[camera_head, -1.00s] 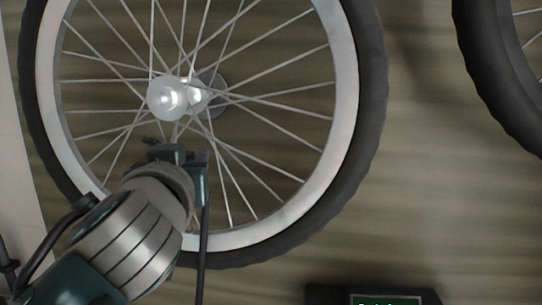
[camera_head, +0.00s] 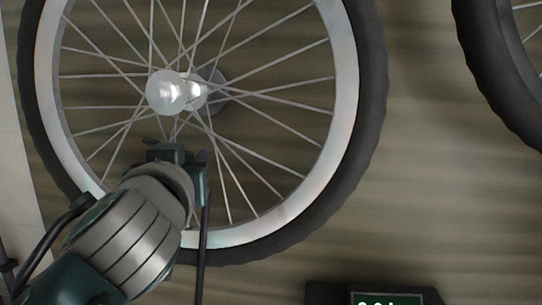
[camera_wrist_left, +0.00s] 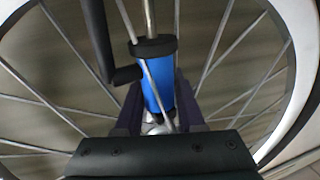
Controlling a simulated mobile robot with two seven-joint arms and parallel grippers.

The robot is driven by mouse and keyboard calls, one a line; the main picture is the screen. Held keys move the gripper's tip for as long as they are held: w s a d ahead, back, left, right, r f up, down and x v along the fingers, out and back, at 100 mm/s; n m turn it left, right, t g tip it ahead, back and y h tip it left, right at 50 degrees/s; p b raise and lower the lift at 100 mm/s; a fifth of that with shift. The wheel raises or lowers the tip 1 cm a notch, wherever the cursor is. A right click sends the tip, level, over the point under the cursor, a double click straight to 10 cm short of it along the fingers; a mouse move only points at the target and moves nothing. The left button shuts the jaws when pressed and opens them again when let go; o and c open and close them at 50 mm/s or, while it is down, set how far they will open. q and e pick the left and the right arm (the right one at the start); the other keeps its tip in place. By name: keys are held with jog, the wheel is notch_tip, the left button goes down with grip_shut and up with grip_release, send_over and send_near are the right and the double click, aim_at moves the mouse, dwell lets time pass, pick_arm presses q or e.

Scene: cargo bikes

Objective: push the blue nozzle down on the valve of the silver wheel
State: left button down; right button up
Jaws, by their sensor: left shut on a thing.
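The silver wheel (camera_head: 345,95), with a silver rim and black tyre, fills the left and middle of the head view. Its rim and spokes also show in the wrist view (camera_wrist_left: 303,25). My left gripper (camera_head: 180,150) is inside the wheel, below the hub, and largely hides what it holds in the head view. In the wrist view its dark fingers (camera_wrist_left: 157,110) are shut around the blue nozzle (camera_wrist_left: 153,85), which has a black collar. A silver rod shows beyond the collar; I cannot tell whether it is the valve, or whether the nozzle is seated. My right gripper is not in view.
A black hose (camera_head: 203,250) runs down from the gripper across the rim. A dark box with a lit display (camera_head: 385,299) is at the bottom edge. Another black tyre (camera_head: 490,75) is at upper right. Spokes surround the gripper closely. The floor between the wheels is clear.

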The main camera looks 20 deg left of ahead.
pick_arm(q)
jog(key=shift+f+b, duration=0.3)
jog(key=shift+b, duration=0.05)
dwell(0.3)
jog(key=shift+c, duration=2.2)
grip_release()
jog(key=shift+o, duration=0.2)
jog(key=b+v, duration=0.1)
jog(key=v, duration=0.9)
jog(key=shift+d+b, duration=0.2)
jog(key=shift+b, duration=0.1)
